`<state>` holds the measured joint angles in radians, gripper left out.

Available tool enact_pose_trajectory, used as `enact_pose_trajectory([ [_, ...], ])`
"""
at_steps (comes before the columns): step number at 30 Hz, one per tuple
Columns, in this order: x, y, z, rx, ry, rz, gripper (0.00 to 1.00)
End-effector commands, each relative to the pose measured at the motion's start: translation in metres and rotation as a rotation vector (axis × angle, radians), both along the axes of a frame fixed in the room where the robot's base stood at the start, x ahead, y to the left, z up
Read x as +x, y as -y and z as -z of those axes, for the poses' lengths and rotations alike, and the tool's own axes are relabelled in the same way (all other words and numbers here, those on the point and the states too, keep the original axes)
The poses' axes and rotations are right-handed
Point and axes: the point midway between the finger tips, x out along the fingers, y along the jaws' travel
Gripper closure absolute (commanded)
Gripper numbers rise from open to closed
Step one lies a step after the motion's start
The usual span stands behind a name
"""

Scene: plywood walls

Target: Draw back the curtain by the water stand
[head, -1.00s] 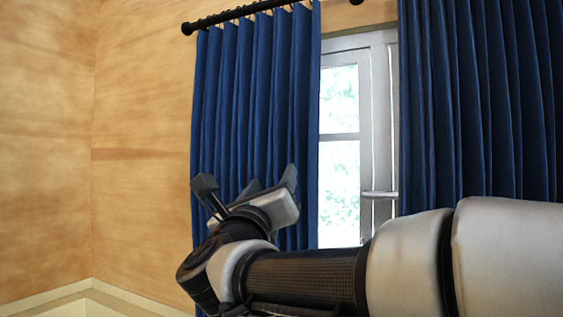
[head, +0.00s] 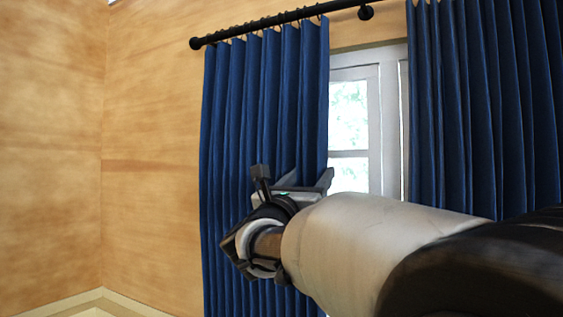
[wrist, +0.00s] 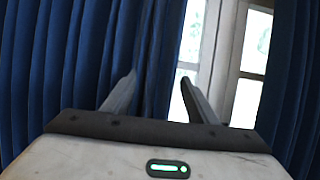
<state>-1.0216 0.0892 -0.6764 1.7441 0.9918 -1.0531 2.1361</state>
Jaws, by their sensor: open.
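Two blue pleated curtain panels hang from a black rod in the head view. The left curtain (head: 262,110) covers the wall and the left part of the window. The right curtain (head: 480,110) hangs at the right edge of the picture. My gripper (head: 292,178) is open, in front of the right half of the left curtain. In the wrist view, the left curtain (wrist: 70,60) lies beyond the left finger, and its inner edge shows between the open fingers (wrist: 158,82). I cannot tell whether the fingers touch the cloth. No water stand is in view.
A white-framed window or glazed door (head: 352,115) shows between the curtains. The black rod (head: 270,22) ends at a round knob on the left. Bare plywood walls (head: 150,140) meet in a corner at the left, with a pale baseboard below.

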Motion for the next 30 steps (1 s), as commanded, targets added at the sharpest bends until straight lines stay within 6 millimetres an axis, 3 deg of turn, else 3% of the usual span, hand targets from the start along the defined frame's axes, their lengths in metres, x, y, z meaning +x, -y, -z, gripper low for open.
enact_pose_trajectory([
  [7,0.027,0.015,-0.014,-0.003,0.000,0.002,0.47],
  [19,0.032,0.018,-0.015,0.000,0.000,-0.001,0.49],
  [28,0.032,0.018,-0.015,0.000,0.000,-0.001,0.99],
  [30,0.032,0.018,-0.015,0.000,0.000,-0.001,1.00],
])
